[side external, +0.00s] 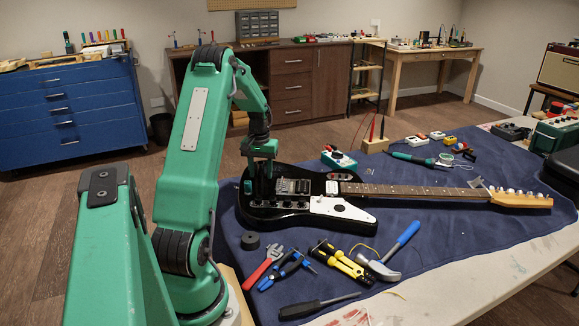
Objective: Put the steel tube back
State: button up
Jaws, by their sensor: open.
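My gripper (261,185) is open and points down over the left end of the black electric guitar (262,212), near its bridge and pickups. I cannot make out a steel tube anywhere in this view. The gripper and the arm hide part of the guitar body, and the space between the fingers is too small and dark to read. I cannot tell whether the fingertips touch anything. The guitar lies flat on a dark blue mat (440,254), its neck (420,191) pointing right.
Pliers (285,268), a red wrench (263,266), a yellow-handled tool (343,264), a hammer (393,253), a screwdriver (318,306) and a black roll (250,241) lie in front of the guitar.

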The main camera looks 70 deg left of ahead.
aim_at(262, 163)
jog(key=shift+r, duration=0.15)
notch_tip(262, 163, up, 12)
jog(key=shift+r, duration=0.1)
dwell(0.5)
jog(key=shift+d, duration=0.1)
dwell(0.4)
jog(key=w+d+r+m+t, duration=0.1)
jog(key=w+d+r+m, duration=0.15)
jog(key=d, duration=0.45)
jog(key=w+d+r+m+y, duration=0.1)
jog(key=d+r, duration=0.2)
jog(key=d, duration=0.4)
jog(key=w+d+r+m+t, duration=0.1)
jog(key=d+r, duration=0.2)
jog(key=d, duration=0.5)
jog(key=s+d+m+t, duration=0.1)
jog(key=s+d+m, duration=0.1)
jog(key=d, duration=0.4)
jog(key=s+d+m+t, duration=0.1)
jog(key=s+d+m, duration=0.1)
jog(key=s+d, duration=0.3)
jog(key=s+d+f+m+t+h, duration=0.1)
jog(key=s+d+m, duration=0.1)
jog(key=d, duration=0.6)
jog(key=shift+s+d+m+t, duration=0.3)
jog(key=shift+s+d+m, duration=0.1)
jog(key=shift+s, duration=0.35)
